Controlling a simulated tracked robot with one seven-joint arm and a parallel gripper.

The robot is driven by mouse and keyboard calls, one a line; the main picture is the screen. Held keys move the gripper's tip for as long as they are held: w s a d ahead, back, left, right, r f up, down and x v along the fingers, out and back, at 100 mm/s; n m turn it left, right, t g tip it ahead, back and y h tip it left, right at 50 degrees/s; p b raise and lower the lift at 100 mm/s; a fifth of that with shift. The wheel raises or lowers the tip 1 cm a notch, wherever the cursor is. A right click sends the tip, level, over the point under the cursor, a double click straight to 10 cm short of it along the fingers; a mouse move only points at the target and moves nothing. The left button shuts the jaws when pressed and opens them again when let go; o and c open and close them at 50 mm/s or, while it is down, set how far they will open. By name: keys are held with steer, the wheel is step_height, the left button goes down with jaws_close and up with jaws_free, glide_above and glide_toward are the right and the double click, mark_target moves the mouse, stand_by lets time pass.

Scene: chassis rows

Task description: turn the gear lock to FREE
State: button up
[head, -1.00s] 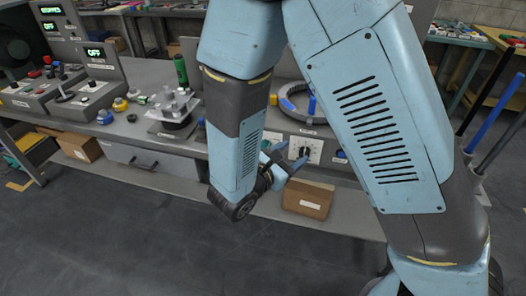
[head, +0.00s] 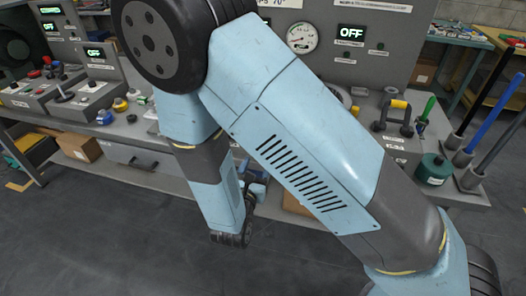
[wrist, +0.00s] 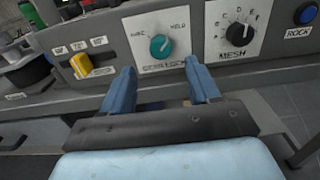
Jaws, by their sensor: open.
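The gear lock is a round teal knob (wrist: 161,47) on a white plate in the wrist view. The knob's exact pointing is too small to tell. My gripper (wrist: 159,67) is open, its two blue fingers spread below and to either side of the knob, with nothing between them. The fingers appear apart from the knob. In the head view my own arm hides the gear lock and most of the gripper.
Right of the gear lock is a black MESH knob (wrist: 240,33), then a blue ROCK button (wrist: 306,14). A yellow switch (wrist: 81,65) sits to the left. In the head view, a gauge (head: 301,37) and an OFF display (head: 350,33) stand behind the bench.

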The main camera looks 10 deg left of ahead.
steer(key=w, duration=0.7)
steer(key=shift+d, duration=0.3)
steer(key=shift+w, duration=0.1)
steer(key=shift+c, duration=0.3)
steer(key=c, duration=1)
steer(key=shift+n, duration=0.3)
steer(key=n, duration=1.7)
steer(key=shift+a+f, duration=0.2)
steer(key=shift+a, duration=0.1)
steer(key=shift+n, duration=0.3)
